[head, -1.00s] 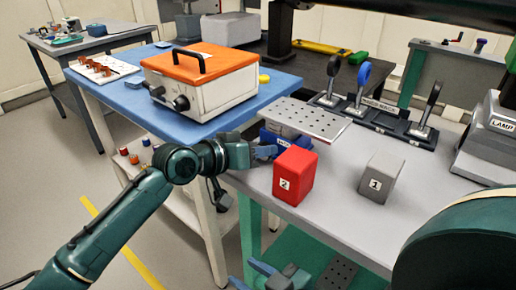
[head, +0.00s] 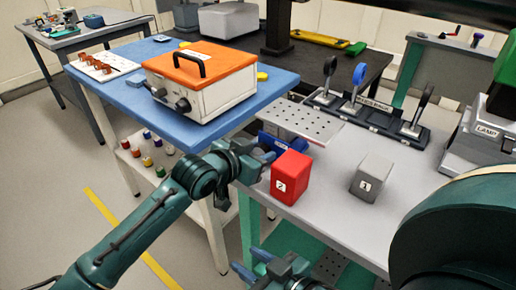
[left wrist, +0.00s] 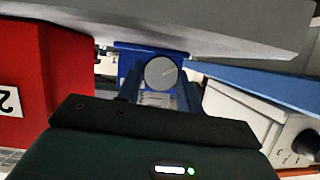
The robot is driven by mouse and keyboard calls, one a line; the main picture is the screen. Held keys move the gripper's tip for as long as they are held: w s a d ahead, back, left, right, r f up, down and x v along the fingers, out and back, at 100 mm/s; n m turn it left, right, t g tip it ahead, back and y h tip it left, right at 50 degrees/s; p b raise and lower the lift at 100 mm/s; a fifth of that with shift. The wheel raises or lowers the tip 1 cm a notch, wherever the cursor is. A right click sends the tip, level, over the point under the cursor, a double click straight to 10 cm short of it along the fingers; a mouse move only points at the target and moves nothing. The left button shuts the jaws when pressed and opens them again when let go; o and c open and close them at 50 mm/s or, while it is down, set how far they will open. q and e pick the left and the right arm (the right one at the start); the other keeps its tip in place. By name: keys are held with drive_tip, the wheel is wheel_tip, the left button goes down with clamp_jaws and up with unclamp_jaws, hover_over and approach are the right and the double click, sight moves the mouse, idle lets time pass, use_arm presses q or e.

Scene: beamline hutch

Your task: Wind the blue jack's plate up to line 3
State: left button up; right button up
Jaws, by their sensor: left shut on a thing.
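The blue jack (head: 268,141) stands on the grey bench, mostly hidden behind my left gripper and the red block. Its perforated grey plate (head: 298,122) sits above it and looks level. In the left wrist view the jack's blue body (left wrist: 127,58) is under the plate's underside (left wrist: 220,28), with a round grey knob (left wrist: 160,72) facing me. My left gripper (head: 267,160) is shut on the knob, one finger on each side. No height lines can be read. My right gripper (head: 252,265) is low in front of the bench, fingers apart and empty.
A red block marked 2 (head: 291,178) stands close beside the jack, and it fills the left of the wrist view (left wrist: 45,80). A grey block marked 1 (head: 371,178) is farther right. Behind is a row of levers (head: 366,115). An orange-lidded box (head: 203,85) sits on the blue table.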

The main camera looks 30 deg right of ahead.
drive_tip(key=shift+f, duration=0.1)
use_arm(q)
drive_tip(key=o, duration=0.7)
drive_tip(key=shift+p+v, duration=0.8)
drive_tip(key=shift+v, duration=5.85)
use_arm(e)
drive_tip(key=shift+w+a+g, duration=0.3)
drive_tip(key=shift+a, duration=0.05)
